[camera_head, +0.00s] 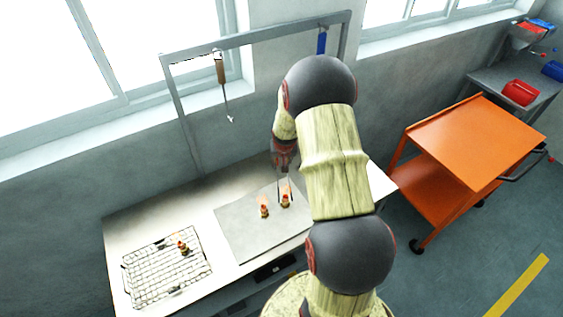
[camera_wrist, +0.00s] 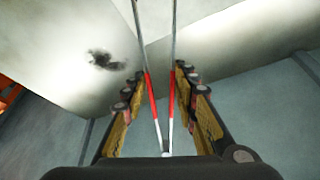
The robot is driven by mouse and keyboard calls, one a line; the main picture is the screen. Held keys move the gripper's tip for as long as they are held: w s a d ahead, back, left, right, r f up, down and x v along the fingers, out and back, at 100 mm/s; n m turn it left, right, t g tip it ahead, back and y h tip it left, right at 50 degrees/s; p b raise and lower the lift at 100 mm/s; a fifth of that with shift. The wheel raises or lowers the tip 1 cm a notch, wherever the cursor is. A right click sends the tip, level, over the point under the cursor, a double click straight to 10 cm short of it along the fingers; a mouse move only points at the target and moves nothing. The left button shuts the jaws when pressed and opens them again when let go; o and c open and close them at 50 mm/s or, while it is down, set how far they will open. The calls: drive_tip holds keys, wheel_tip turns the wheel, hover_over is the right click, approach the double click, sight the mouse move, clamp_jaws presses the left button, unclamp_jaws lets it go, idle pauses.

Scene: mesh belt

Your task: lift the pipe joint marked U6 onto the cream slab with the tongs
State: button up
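The cream slab (camera_head: 238,232) lies on the right part of the workbench. Two orange-glowing pipe joints stand on it, one at the left (camera_head: 264,211) and one at the right (camera_head: 285,201). A third pipe joint (camera_head: 183,247) sits on the wire mesh belt (camera_head: 150,281) at the left. No markings are legible, so I cannot tell which is U6. My gripper (camera_head: 284,157) is shut on the tongs (camera_head: 279,187), whose red grips show between the fingers (camera_wrist: 159,80) in the wrist view. The tong prongs point down around or beside the right joint; contact is unclear. Their tips are outside the wrist view.
A grey frame (camera_head: 260,33) stands behind the bench, with a brown-handled tool (camera_head: 221,72) and a blue-handled item (camera_head: 322,41) hanging from it. An orange cart (camera_head: 475,137) stands at the right. A side table with red and blue containers (camera_head: 520,93) is behind it.

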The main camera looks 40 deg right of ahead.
drive_tip(key=shift+r, duration=0.1)
wheel_tip(320, 180, up, 10)
drive_tip(key=p, duration=0.4)
drive_tip(key=shift+p, duration=0.35)
